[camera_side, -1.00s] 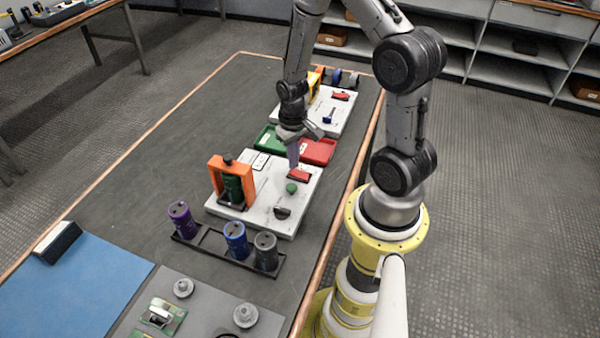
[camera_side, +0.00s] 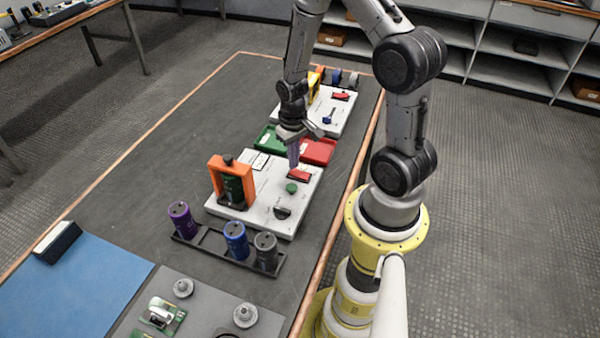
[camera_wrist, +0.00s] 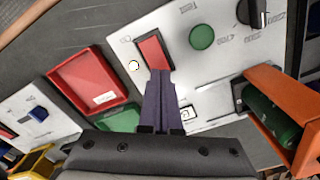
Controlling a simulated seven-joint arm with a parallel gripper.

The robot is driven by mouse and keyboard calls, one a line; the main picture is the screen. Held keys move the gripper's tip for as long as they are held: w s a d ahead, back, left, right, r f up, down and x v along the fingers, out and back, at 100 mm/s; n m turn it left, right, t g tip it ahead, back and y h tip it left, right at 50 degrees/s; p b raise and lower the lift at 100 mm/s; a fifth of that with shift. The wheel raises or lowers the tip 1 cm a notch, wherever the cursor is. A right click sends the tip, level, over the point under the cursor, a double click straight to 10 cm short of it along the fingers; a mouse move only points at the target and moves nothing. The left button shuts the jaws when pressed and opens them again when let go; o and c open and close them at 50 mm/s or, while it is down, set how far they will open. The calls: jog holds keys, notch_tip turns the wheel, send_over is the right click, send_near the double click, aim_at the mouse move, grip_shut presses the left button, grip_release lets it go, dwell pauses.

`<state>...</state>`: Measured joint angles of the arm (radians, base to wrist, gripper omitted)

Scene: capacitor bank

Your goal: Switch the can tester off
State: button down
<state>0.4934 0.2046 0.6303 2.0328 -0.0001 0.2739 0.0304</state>
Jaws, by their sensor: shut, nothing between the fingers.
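The can tester (camera_side: 262,212) is a white panel on the bench. It carries a red rocker switch (camera_side: 299,174), a green button (camera_side: 291,188), a black knob (camera_side: 283,212) and an orange clamp frame (camera_side: 213,172) around a dark green can (camera_side: 233,188). My gripper (camera_side: 293,165) is shut and empty, pointing down beside the red switch. In the wrist view, the purple fingertips (camera_wrist: 160,74) overlap the near end of the red switch (camera_wrist: 154,52). I cannot tell whether they touch it. A small pale round lamp (camera_wrist: 134,65) sits beside the switch.
A red tray (camera_side: 318,151) and a green tray (camera_side: 267,138) lie behind the tester, with another white panel (camera_side: 333,118) beyond. A rack (camera_side: 208,250) with purple, blue and grey cans stands in front.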

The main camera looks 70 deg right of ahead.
aim_at(293, 171)
jog(key=shift+f, duration=1.05)
dwell(1.0)
jog(key=shift+r, duration=3.55)
jog(key=shift+w+a, duration=0.1)
jog(key=w+a+r+n+t+h, duration=0.15)
jog(key=a+r, duration=0.25)
jog(key=r, duration=0.4)
jog(key=w+a+r+n+t+y, duration=0.1)
jog(key=w+a+r+n+t, duration=0.2)
jog(key=r, duration=0.6)
jog(key=s+a+r+t, duration=0.2)
jog(key=s+a+r, duration=0.4)
jog(key=s+r, duration=0.15)
jog(key=s+a+f+n, duration=0.1)
jog(key=s, duration=0.6)
jog(key=shift+s+f+g, duration=0.15)
jog(key=shift+f+g, duration=0.1)
jog(key=shift+g, duration=0.2)
